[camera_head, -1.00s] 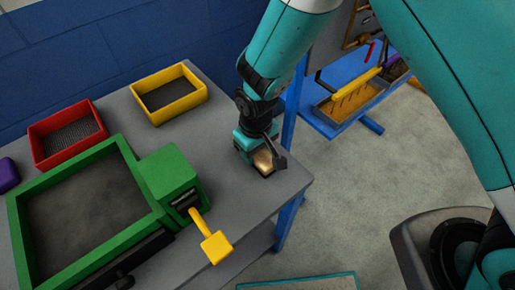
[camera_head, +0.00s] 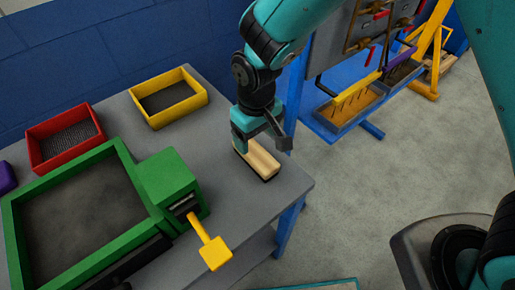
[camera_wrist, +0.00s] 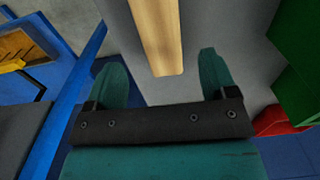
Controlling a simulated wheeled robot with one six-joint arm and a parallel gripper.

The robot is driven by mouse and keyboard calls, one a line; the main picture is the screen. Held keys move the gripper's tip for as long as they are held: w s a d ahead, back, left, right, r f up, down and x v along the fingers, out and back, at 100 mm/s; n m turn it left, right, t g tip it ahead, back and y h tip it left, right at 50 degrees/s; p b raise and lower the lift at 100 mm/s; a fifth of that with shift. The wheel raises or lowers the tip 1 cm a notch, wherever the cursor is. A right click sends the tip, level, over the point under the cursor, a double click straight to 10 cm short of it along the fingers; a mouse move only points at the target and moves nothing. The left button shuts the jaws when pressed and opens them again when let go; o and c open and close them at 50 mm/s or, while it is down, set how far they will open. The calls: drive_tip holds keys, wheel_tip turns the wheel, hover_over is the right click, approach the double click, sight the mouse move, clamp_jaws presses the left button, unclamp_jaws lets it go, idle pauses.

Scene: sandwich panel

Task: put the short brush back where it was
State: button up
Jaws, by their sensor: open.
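The short brush (camera_head: 262,162) has a pale wooden back and a dark lower edge. It lies on the grey table top near the right corner, back up. My gripper (camera_head: 257,137) is above the far end of the brush in the head view. In the wrist view the brush (camera_wrist: 156,35) runs up and out of the picture, and its near end lies ahead of the gap between my two open teal fingers (camera_wrist: 165,82). Nothing is held. The bristles are mostly hidden beneath the back.
A green frame box (camera_head: 150,215) with a yellow lever (camera_head: 214,252) stands left of the brush. A yellow tray (camera_head: 169,112) and a red tray (camera_head: 66,156) are further back. The grey table (camera_head: 232,215) is bare around the brush. A blue stand (camera_head: 330,125) holds trays behind.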

sight(257, 153)
drive_tip(key=s+d+r+y, duration=0.1)
drive_tip(key=s+d+r, duration=0.25)
drive_tip(key=r, duration=0.45)
drive_tip(key=s+d+r+y, duration=0.1)
drive_tip(key=s+d+r, duration=0.25)
drive_tip(key=r, duration=0.45)
drive_tip(key=s+d+r+y, duration=0.2)
drive_tip(key=s+d+r, duration=0.2)
drive_tip(key=s, duration=0.5)
drive_tip(key=shift+d, duration=0.35)
drive_tip(key=shift+r, duration=0.1)
